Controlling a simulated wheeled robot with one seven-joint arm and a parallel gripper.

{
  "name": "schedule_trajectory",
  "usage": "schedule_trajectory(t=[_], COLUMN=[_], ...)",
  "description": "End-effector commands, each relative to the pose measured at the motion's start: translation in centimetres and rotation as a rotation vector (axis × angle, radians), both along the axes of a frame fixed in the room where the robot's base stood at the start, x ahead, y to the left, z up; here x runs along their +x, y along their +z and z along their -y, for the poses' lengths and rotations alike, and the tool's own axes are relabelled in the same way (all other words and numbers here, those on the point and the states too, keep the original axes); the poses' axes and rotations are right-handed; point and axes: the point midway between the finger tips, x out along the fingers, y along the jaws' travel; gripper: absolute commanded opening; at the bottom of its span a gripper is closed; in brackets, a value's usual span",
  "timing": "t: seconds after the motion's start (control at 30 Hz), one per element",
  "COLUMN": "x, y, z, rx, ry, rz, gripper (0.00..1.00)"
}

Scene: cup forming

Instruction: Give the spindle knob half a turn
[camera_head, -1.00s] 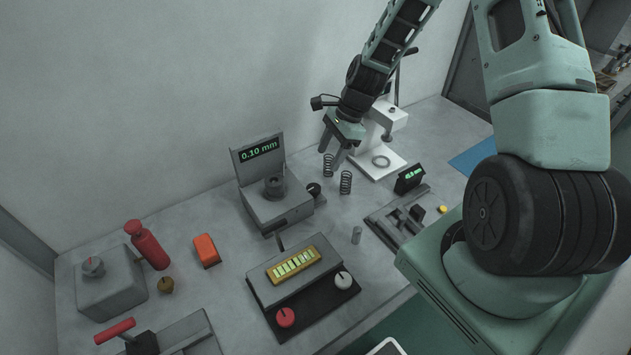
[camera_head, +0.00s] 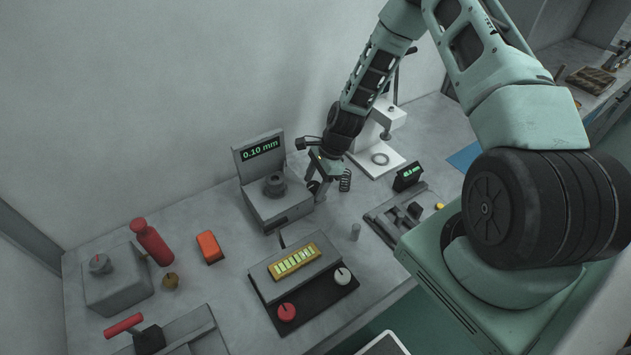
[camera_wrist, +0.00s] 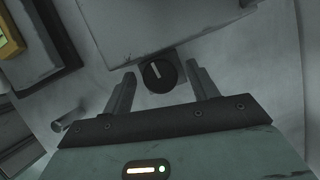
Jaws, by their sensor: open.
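The spindle knob (camera_wrist: 159,75) is a round black knob with a white pointer line, on the side of the grey gauge block (camera_head: 277,207) whose display reads 0.10 mm. In the wrist view the knob appears between the two open fingers of my gripper (camera_wrist: 162,82), with space on both sides. The pointer line is tilted slightly from vertical there. In the head view my gripper (camera_head: 318,190) is beside the block's right side, its fingers around or just in front of the dark knob, which they partly hide. I cannot tell the exact depth between fingertips and knob.
A coil spring (camera_head: 345,180) stands just right of my gripper, with a white stand (camera_head: 376,160) behind. A small metal cylinder (camera_head: 355,232) stands in front. A grey box with a yellow-framed display (camera_head: 297,262) lies nearer. The bench is clear between the block and the orange box (camera_head: 209,247).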

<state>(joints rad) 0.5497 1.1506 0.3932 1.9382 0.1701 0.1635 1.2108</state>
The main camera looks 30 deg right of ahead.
Motion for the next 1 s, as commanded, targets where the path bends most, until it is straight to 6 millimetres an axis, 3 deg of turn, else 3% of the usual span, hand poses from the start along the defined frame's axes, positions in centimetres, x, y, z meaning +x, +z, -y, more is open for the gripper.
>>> schedule_trajectory(t=[0.07,0.2,0.23,0.57,1.0], x=[0.01,0.01,0.01,0.09,0.28], y=[0.01,0.03,0.03,-0.02,-0.08], z=[0.01,0.01,0.01,0.05,0.01], rx=[0.000,0.000,0.000,-0.001,-0.001], ry=[0.000,0.000,0.000,0.040,0.324], rz=[0.000,0.000,0.000,0.001,0.002], gripper=[0.56,0.17,0.14,0.14,0.14])
